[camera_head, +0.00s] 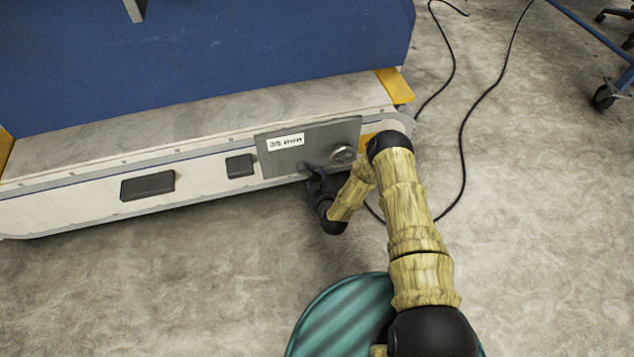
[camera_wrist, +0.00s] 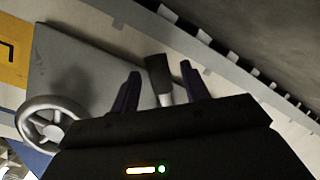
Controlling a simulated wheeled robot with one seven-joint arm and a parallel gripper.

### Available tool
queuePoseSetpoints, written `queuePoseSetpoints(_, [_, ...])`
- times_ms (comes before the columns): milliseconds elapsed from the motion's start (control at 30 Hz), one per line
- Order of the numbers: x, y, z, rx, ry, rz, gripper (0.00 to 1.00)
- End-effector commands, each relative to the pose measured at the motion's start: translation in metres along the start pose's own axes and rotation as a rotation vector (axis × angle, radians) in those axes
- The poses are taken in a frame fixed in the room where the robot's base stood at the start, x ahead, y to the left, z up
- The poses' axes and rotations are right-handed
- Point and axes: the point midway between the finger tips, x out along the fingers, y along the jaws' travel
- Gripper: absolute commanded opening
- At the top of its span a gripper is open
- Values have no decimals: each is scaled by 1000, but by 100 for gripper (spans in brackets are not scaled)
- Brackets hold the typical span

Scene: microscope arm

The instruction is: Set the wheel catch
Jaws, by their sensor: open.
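A small handwheel (camera_head: 343,154) with a pale rim sits on the grey panel (camera_head: 318,140) at the right end of the white machine base. In the wrist view the spoked wheel (camera_wrist: 48,122) is at the left. A dark grey catch lever (camera_wrist: 158,72) on a short pale stem stands right of the wheel there. My gripper (camera_wrist: 160,76) is open, with one dark finger on each side of the lever. I see a gap at the left finger; contact at the right is unclear. In the head view my gripper (camera_head: 312,176) is at the panel's lower edge, left of the wheel.
The white base (camera_head: 80,195) carries two dark rectangular blocks (camera_head: 148,186) left of the panel. A blue housing (camera_head: 210,55) rises behind it. Black cables (camera_head: 463,140) lie on the floor at the right. A blue wheeled frame (camera_head: 605,92) stands at the far right.

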Motion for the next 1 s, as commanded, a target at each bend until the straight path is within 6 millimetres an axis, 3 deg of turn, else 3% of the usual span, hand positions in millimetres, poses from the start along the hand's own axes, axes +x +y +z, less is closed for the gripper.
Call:
queuePoseSetpoints(133, [0, 1, 0, 0, -1, 1, 46])
queuePoseSetpoints(400, [-1, 1, 0, 1, -1, 1, 0])
queuePoseSetpoints(1000, [-3, 12, -4, -120, -23, 28, 0])
